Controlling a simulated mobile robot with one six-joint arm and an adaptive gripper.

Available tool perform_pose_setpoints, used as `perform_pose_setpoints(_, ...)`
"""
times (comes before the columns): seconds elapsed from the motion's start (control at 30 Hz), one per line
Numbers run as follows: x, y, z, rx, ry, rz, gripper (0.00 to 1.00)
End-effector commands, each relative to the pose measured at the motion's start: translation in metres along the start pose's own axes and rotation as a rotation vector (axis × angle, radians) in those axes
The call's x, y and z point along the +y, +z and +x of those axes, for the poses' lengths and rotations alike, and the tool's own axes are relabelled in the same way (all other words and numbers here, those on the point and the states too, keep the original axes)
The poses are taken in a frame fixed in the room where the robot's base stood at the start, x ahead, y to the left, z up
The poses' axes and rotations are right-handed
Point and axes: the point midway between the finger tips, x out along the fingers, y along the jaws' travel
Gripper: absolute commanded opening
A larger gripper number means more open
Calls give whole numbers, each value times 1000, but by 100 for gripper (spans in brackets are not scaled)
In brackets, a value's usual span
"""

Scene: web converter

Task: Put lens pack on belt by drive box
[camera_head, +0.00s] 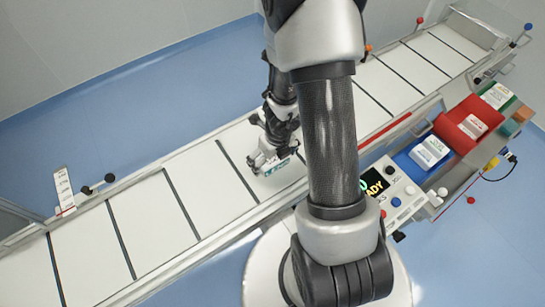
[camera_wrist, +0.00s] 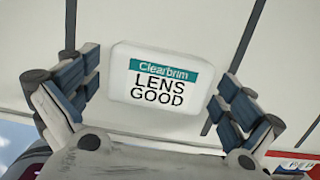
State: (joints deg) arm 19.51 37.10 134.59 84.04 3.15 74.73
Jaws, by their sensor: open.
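The lens pack (camera_wrist: 160,88) is a white, rounded pack with a teal band reading "Clearbrim" and the words "LENS GOOD". In the wrist view it lies between the fingers of my open gripper (camera_wrist: 160,80), with gaps on both sides. In the head view the lens pack (camera_head: 280,167) shows as a small white and teal piece under my gripper (camera_head: 270,157), partly hidden by it. It appears to rest on the white belt (camera_head: 150,215), between dark cross lines. I cannot tell which part is the drive box.
A control panel (camera_head: 397,187) with a "READY" display stands beside the belt. Blue (camera_head: 415,165), red (camera_head: 455,132) and green (camera_head: 505,100) bins hold white packs at right. A labelled upright plate (camera_head: 64,190) stands at the left belt edge. The belt's left stretch is clear.

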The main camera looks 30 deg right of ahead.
Motion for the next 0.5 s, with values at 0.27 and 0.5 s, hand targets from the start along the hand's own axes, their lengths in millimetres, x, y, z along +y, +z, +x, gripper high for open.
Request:
perform_pose_setpoints(0.27,0,1,-5,0,0,0,100)
perform_pose_setpoints(0.5,0,2,-32,-1,0,0,100)
